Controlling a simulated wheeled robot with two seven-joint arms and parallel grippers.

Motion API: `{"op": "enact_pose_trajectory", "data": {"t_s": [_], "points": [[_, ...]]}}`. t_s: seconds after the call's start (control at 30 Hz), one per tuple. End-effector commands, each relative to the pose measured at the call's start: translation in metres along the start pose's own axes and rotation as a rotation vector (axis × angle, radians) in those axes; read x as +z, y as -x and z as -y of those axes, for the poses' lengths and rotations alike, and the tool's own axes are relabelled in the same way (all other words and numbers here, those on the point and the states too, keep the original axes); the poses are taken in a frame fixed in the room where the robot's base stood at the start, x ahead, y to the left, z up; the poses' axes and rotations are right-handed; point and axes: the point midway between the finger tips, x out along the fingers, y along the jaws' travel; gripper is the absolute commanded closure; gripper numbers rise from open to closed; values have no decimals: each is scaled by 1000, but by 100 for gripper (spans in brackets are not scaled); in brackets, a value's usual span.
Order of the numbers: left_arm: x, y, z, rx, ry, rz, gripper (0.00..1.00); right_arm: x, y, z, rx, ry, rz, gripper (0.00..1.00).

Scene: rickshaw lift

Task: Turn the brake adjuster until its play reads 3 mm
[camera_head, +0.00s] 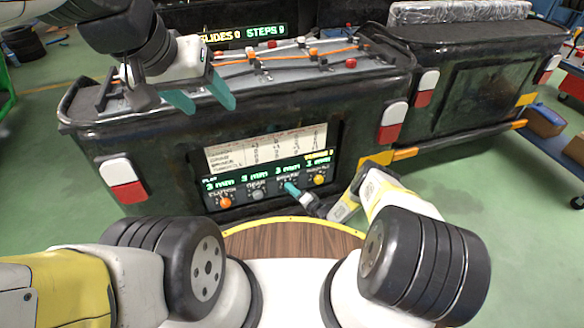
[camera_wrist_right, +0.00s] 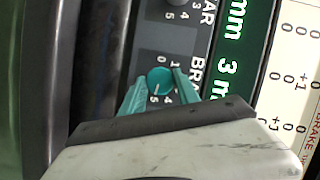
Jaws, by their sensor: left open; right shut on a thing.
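The brake adjuster is a small round teal knob (camera_wrist_right: 159,79) on a dial numbered 0 to 5, below the partly hidden label starting "BR" in the right wrist view. My right gripper (camera_wrist_right: 158,93) is shut on it, one teal finger on each side. In the head view my right gripper (camera_head: 291,189) reaches the panel (camera_head: 240,188) from the lower right and hides the knob. The play display (camera_wrist_right: 228,70) beside the knob shows a 3. My left gripper (camera_head: 203,97) is open and empty above the cabinet's front edge, away from the panel.
An orange knob (camera_head: 225,202), a grey knob (camera_head: 257,194) and a yellow knob (camera_head: 319,180) share the panel. A paper chart (camera_head: 265,147) is above the display. Orange-and-metal linkages (camera_head: 300,58) lie on the cabinet top. A wooden round surface (camera_head: 290,240) is in front of me.

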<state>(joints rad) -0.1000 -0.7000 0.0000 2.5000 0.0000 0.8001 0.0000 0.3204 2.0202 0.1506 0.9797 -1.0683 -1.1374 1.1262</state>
Motion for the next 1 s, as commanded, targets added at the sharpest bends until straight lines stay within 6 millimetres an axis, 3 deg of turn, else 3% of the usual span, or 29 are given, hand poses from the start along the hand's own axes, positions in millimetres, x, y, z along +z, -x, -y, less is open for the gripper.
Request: {"op": "enact_pose_trajectory", "data": {"t_s": [0.03,0.07,0.17,0.57,1.0], "points": [[0,0,0,0,0,0,41,-1,0,-1,2,-2,-3,100],[0,0,0,0,0,0,41,-1,0,-1,2,-2,-3,61],[0,0,0,0,0,0,41,-1,0,0,2,-1,-2,41],[0,0,0,0,0,0,41,0,6,-1,2,-1,0,41],[0,0,0,0,0,0,41,-1,71,-1,2,-2,-1,41]]}}
